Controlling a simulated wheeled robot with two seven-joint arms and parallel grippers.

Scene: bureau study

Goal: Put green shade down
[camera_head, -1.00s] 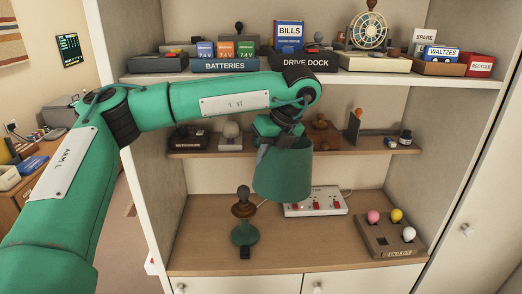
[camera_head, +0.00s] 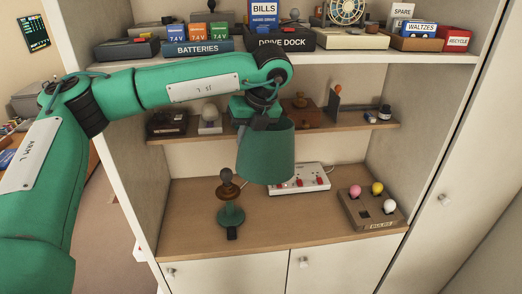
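The green shade (camera_head: 266,156) hangs upright from my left gripper (camera_head: 261,122), whose grey fingers are shut on its upper rim. The shade appears held above the wooden lower surface (camera_head: 190,240) of the cabinet. The shade's inside and the exact finger contact are hidden. My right gripper is not in view.
A white switch box (camera_head: 312,180) with red switches sits behind and right of the shade. A bulb tray (camera_head: 355,218) with pink, yellow and white bulbs lies at right. The middle shelf (camera_head: 220,134) runs close behind my gripper. The front wood between lamp base and tray is clear.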

